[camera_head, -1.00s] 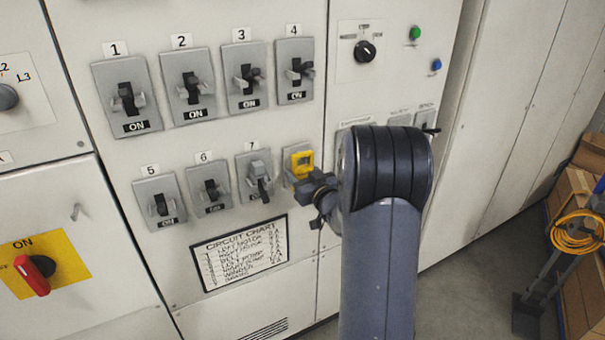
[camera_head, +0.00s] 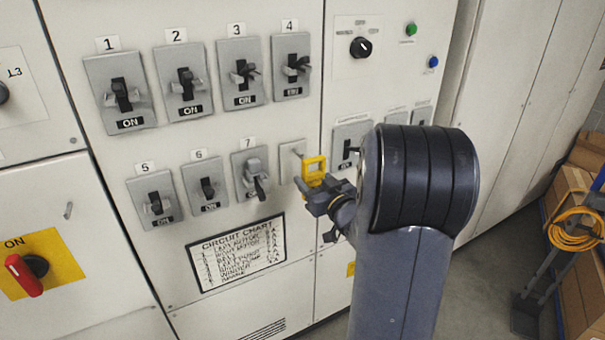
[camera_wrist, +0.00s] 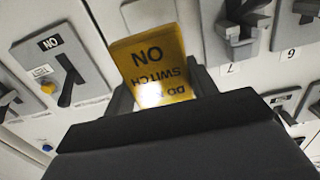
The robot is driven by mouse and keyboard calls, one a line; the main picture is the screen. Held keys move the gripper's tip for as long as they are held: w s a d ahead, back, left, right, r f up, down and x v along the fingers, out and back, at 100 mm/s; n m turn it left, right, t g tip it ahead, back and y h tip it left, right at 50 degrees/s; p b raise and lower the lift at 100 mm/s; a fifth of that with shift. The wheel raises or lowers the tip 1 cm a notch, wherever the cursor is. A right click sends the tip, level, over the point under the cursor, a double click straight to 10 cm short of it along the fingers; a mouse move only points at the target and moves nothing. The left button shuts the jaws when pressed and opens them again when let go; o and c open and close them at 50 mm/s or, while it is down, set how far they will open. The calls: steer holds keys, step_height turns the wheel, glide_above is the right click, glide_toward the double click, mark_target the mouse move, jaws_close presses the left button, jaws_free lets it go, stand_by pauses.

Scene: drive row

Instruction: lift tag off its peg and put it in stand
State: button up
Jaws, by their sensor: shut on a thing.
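The yellow tag (camera_head: 314,171) is held in my gripper (camera_head: 316,187), out in front of the panel. The wrist view shows the tag (camera_wrist: 152,66) upside down, with part of its lettering readable, between the two fingers of my gripper (camera_wrist: 160,95). The peg (camera_head: 298,153) sticks out from a pale square plate right of switch 7, and the tag looks clear of it. The stand is not clearly seen in either view.
Switch 7 (camera_head: 252,174) is just left of the plate, and a black-lever switch (camera_head: 347,150) is to its right. The circuit chart (camera_head: 237,252) lies below. A red rotary handle (camera_head: 25,275) is at far left. Boxes and an orange cable (camera_head: 577,232) stand at right.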

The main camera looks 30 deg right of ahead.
steer(key=s+r, duration=0.1)
steer(key=s, duration=0.9)
steer(key=shift+s+d+r+p, duration=0.2)
steer(key=shift+s+r+p, duration=0.1)
steer(key=shift+r+p, duration=0.15)
steer(key=shift+s, duration=0.1)
steer(key=s+p, duration=0.1)
steer(key=s, duration=0.6)
steer(key=shift+s, duration=0.15)
stand_by(0.4)
steer(key=shift+d+f, duration=0.1)
